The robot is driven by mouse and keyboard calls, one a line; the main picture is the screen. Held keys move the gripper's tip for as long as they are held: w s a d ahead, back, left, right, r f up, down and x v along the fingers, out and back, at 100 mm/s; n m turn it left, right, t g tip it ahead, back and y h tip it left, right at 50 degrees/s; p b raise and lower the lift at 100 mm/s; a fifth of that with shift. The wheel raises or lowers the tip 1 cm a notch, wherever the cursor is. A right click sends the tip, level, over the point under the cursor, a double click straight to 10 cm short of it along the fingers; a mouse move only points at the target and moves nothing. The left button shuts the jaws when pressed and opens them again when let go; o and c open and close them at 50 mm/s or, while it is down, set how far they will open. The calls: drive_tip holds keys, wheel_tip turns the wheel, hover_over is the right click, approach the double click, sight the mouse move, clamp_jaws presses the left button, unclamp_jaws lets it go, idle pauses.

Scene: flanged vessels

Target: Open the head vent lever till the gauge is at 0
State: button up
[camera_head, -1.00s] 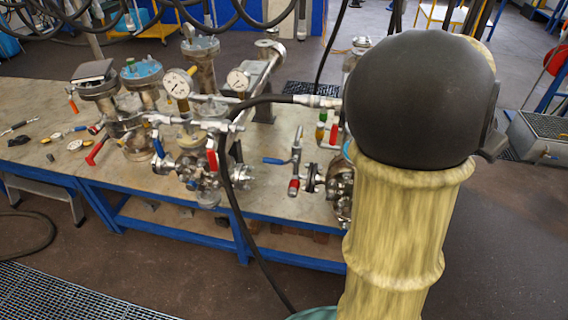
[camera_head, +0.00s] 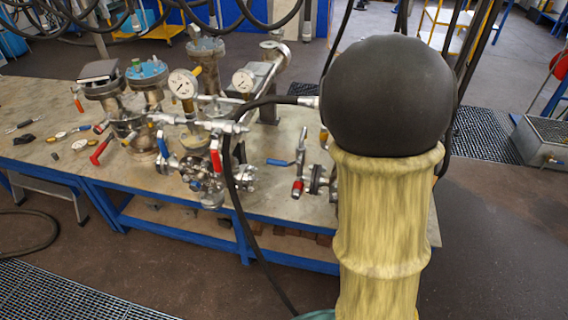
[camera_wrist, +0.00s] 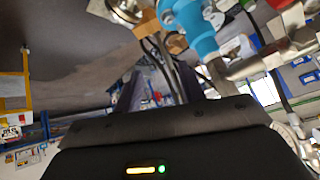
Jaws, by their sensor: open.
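Flanged steel vessels stand on the bench in the head view. A white dial gauge (camera_head: 183,83) sits above the front vessel, and a second gauge (camera_head: 244,80) is to its right; neither reading is legible. Several lever handles show: a red one (camera_head: 101,150), a blue one (camera_head: 162,147), an upright red one (camera_head: 215,157) and a blue one farther right (camera_head: 278,162). I cannot tell which is the head vent lever. My gripper (camera_wrist: 160,86) is open in the wrist view, with a blurred blue part (camera_wrist: 192,28) and a steel fitting (camera_wrist: 255,65) beyond it. My arm hides it in the head view.
The wooden bench top (camera_head: 40,98) has loose small tools at its left end. A black hose (camera_head: 232,185) hangs over the front edge. Floor gratings (camera_head: 60,295) lie at front left. Open floor lies right of the bench.

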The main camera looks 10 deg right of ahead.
drive_tip(key=w+a+f+m+t, duration=0.2)
drive_tip(key=w+a, duration=0.3)
drive_tip(key=a, duration=0.4)
drive_tip(key=w+a+f+m+t+y+b, duration=0.1)
drive_tip(key=w+a+f+t, duration=0.15)
drive_tip(key=w+a, duration=0.5)
drive_tip(key=w+a+f+m+t, duration=0.2)
drive_tip(key=w+a+f, duration=0.15)
drive_tip(key=a, duration=0.75)
drive_tip(key=s+a+f+m+g+h, duration=0.2)
drive_tip(key=s+a+f+m+h, duration=0.4)
drive_tip(key=a, duration=0.5)
wheel_tip(320, 180, down, 2)
drive_tip(key=s+m, duration=0.2)
drive_tip(key=m, duration=0.1)
drive_tip(key=shift+s+f+m+h+b, duration=0.2)
drive_tip(key=shift+s+m+h+b, duration=0.1)
drive_tip(key=shift+s+h+b, duration=0.1)
drive_tip(key=shift+w, duration=0.15)
